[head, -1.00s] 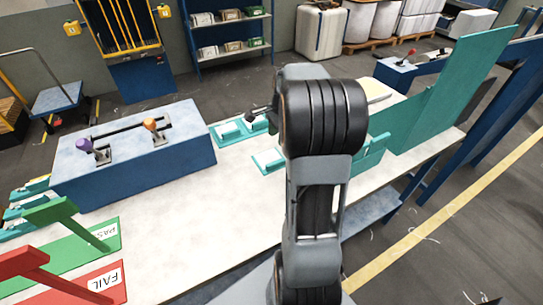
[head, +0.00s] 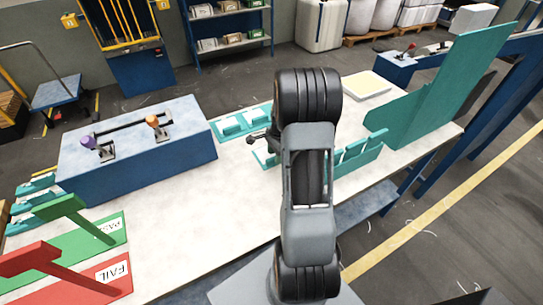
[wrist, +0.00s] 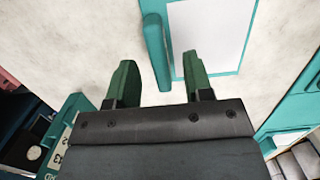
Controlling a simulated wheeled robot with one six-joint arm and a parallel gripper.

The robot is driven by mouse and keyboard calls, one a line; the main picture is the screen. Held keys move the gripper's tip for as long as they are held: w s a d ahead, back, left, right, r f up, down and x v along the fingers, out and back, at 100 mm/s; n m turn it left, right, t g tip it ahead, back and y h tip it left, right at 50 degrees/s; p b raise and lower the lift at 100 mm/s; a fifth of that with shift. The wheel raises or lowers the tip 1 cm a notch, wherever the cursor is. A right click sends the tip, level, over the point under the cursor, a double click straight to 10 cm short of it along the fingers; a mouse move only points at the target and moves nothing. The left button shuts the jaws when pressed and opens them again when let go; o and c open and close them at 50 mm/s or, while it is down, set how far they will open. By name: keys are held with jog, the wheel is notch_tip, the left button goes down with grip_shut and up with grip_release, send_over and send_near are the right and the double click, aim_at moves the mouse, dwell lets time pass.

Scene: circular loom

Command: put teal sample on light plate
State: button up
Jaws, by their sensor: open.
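My gripper (wrist: 160,73) is open, with its two green fingers apart and nothing held. In the wrist view, an upright-looking teal bar (wrist: 154,50) lies just beyond and between the fingertips; I cannot tell whether it is the teal sample. Beside it on the right is a teal-framed panel with a white face (wrist: 209,35). My arm hides most of the gripper there.
A teal slotted rack (head: 362,150) stands right of my arm, before a tall teal panel (head: 450,85). Teal pieces (head: 240,122) lie left. A blue lever box (head: 135,150) and green and red stands occupy the left. The front middle table (head: 215,215) is clear.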

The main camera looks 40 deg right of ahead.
jog(key=shift+a+f, duration=0.2)
jog(key=shift+f, duration=0.85)
jog(key=shift+c, duration=0.2)
grip_shut()
